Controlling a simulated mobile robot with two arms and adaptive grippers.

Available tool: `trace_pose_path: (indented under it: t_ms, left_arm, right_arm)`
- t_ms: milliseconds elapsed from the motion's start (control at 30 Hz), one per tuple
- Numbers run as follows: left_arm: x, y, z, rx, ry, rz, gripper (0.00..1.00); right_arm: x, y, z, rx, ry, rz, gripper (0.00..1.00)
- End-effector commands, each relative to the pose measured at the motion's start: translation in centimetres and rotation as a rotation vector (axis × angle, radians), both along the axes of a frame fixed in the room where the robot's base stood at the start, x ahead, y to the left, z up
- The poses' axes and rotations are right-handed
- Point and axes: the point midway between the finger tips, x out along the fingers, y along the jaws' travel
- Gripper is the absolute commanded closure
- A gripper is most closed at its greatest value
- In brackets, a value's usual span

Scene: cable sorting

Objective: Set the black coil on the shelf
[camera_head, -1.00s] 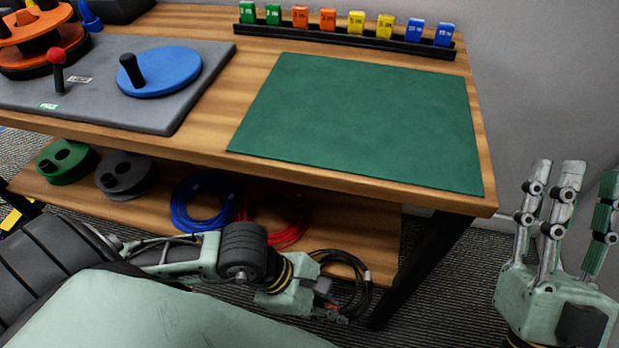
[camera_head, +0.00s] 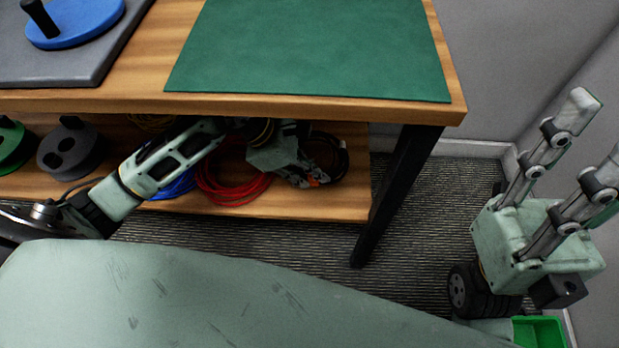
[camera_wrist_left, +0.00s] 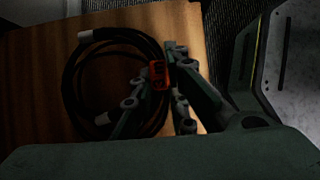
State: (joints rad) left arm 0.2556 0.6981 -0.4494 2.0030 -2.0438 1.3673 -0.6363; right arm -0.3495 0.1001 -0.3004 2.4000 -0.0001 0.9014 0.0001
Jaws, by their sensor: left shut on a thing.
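The black coil (camera_head: 343,160) is at the right end of the wooden lower shelf (camera_head: 340,205), under the tabletop. My left gripper (camera_head: 312,178) is shut on the coil near its orange tag. In the left wrist view, the black coil (camera_wrist_left: 69,80) with pale cable ends lies flat over the wood, and the left gripper (camera_wrist_left: 168,88) grips its right side. I cannot tell whether the coil rests fully on the shelf. My right gripper (camera_head: 598,130) is open and empty, to the right of the table.
A red coil (camera_head: 232,190) and a blue coil (camera_head: 175,186) lie on the shelf left of the black coil. Grey (camera_head: 70,150) and green (camera_head: 10,145) spools stand further left. The tabletop (camera_head: 300,104) is close above my left arm. A black table leg (camera_head: 398,190) stands at right.

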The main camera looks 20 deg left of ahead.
Motion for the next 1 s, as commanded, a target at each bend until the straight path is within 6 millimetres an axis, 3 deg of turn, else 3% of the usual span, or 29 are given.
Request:
trace_pose_path:
  t_ms: [133, 467, 500, 700, 1000]
  left_arm:
    - [-0.1, -0.1, -2.6, -0.003, 0.002, 0.002, 1.00]
    - [0.0, 0.0, -2.8, 0.000, 0.000, 0.001, 1.00]
    - [-0.1, 0.0, -2.8, 0.001, 0.001, 0.002, 0.84]
    - [-0.1, 0.0, -2.8, 0.000, 0.002, 0.001, 0.68]
    - [-0.1, 0.0, -2.6, 0.000, 0.001, 0.002, 0.68]
  right_arm:
    - [0.0, 0.0, -1.5, 0.000, 0.001, 0.000, 0.60]
    - [0.1, 0.0, -1.5, -0.001, 0.004, 0.000, 0.60]
    - [0.1, 0.0, -1.4, -0.001, 0.003, 0.000, 0.60]
    - [0.1, 0.0, -1.4, -0.001, 0.002, 0.000, 0.60]
    - [0.0, 0.0, -1.1, 0.000, -0.002, 0.000, 0.60]
